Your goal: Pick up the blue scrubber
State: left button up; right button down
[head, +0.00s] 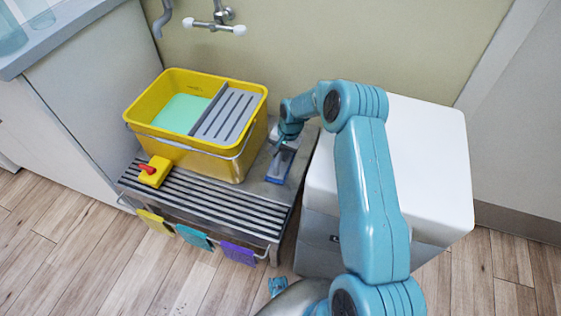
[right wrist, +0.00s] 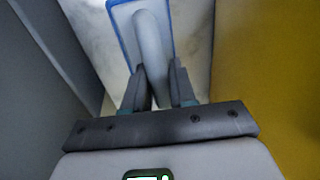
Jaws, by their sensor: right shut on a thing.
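The blue scrubber (head: 279,170) is at the right end of the slatted metal rack, between the yellow bucket and the white-topped cabinet. In the right wrist view the scrubber (right wrist: 149,35) shows a pale plate with a blue edge and a grey bar handle. My right gripper (head: 284,146) reaches down to it from above. In the right wrist view its fingers (right wrist: 157,78) are shut on the handle, one on each side. I cannot tell whether the scrubber still touches the rack. My left gripper is not in view.
The yellow bucket (head: 245,157) with green liquid and a grey wringer stands close left of my right gripper. The white-topped cabinet (head: 430,150) is close right. A yellow brush with a red part (head: 154,171) lies on the slatted rack (head: 200,203). Several coloured cloths (head: 194,237) hang in front.

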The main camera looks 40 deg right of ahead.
notch_tip(320, 180, up, 20)
jog(key=p, duration=0.4)
jog(key=shift+p, duration=0.3)
jog(key=c, duration=1.9)
grip_release()
